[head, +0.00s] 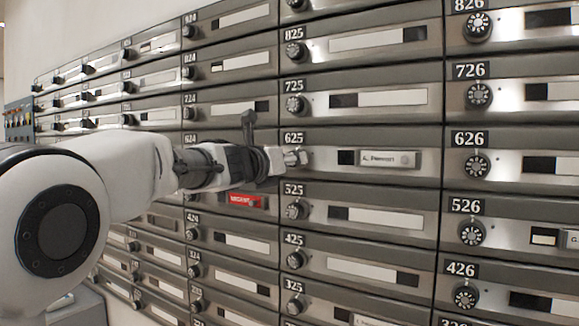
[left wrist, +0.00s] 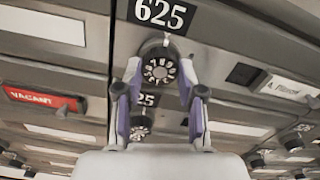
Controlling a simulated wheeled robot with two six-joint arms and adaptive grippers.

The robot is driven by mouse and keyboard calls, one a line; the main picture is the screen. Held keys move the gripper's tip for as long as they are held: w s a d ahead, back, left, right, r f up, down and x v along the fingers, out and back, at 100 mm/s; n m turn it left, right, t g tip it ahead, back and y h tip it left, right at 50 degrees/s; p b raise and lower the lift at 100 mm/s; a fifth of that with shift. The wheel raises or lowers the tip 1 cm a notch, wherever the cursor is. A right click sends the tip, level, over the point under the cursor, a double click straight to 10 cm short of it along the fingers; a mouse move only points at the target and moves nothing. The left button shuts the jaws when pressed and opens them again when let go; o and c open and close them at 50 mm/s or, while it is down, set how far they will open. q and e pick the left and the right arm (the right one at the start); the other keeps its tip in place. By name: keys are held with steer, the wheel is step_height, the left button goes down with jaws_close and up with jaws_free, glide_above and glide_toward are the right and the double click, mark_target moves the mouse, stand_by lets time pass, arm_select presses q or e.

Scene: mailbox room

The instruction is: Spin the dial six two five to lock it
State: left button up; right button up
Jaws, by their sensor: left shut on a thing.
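The 625 mailbox door (head: 340,140) is closed, with a dark window, a name card (head: 376,158) and the number 625 above its dial. The 625 dial (left wrist: 160,71) is a round dark knob with pale marks around its face, below the number plate (left wrist: 163,13). My left gripper (head: 291,159) reaches in from the left and is shut on this dial, with one fingertip on each side of it in the left wrist view (left wrist: 160,78). In the head view the gripper hides most of the dial. My right gripper is in neither view.
Rows of closed mailboxes with similar dials surround it. The 525 dial (head: 297,209) sits just below and the 725 dial (head: 295,105) just above. The 626 dial (head: 475,166) is to the right.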

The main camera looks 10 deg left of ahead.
arm_select(q)
steer(key=shift+f+m, duration=0.15)
steer(key=shift+m, duration=0.15)
steer(key=o, duration=1.1)
steer(key=shift+w, duration=0.1)
steer(key=shift+o, duration=0.2)
steer(key=v, duration=0.7)
steer(key=shift+s, duration=0.3)
